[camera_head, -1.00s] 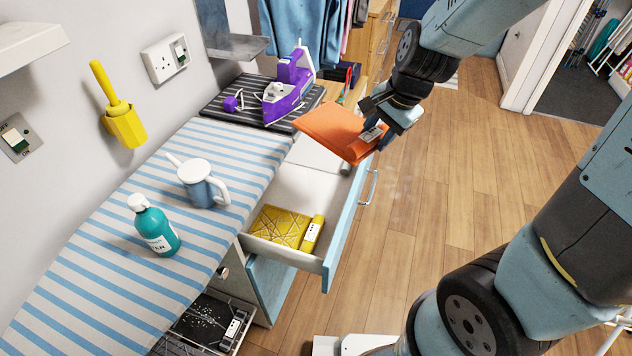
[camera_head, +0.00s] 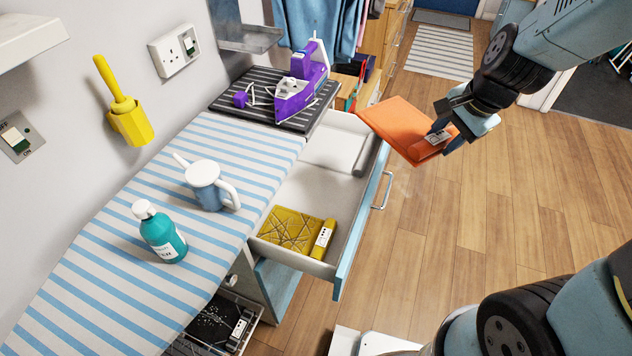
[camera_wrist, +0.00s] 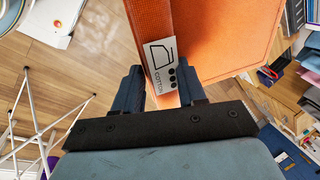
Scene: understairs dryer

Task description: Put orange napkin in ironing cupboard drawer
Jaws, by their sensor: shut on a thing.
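The folded orange napkin (camera_head: 402,128) is held by one edge in my gripper (camera_head: 441,137). It is in the air to the right of the open drawer, near its far front corner, in the head view. In the wrist view the orange napkin (camera_wrist: 215,35) and its white cotton label (camera_wrist: 161,64) show between the fingers (camera_wrist: 163,88). The ironing cupboard drawer (camera_head: 346,246) is pulled out, with a white inside and blue front. A yellow patterned cloth (camera_head: 290,229) and a yellow labelled item (camera_head: 322,240) lie at its near end. A grey item (camera_head: 365,157) lies at its far end.
The striped ironing top (camera_head: 110,258) holds a white-and-blue watering can (camera_head: 207,186) and a teal bottle (camera_head: 163,238). A purple iron (camera_head: 300,85) stands on a dark ribbed mat (camera_head: 255,100). The drawer's middle is bare. Wooden floor (camera_head: 480,230) lies clear on the right.

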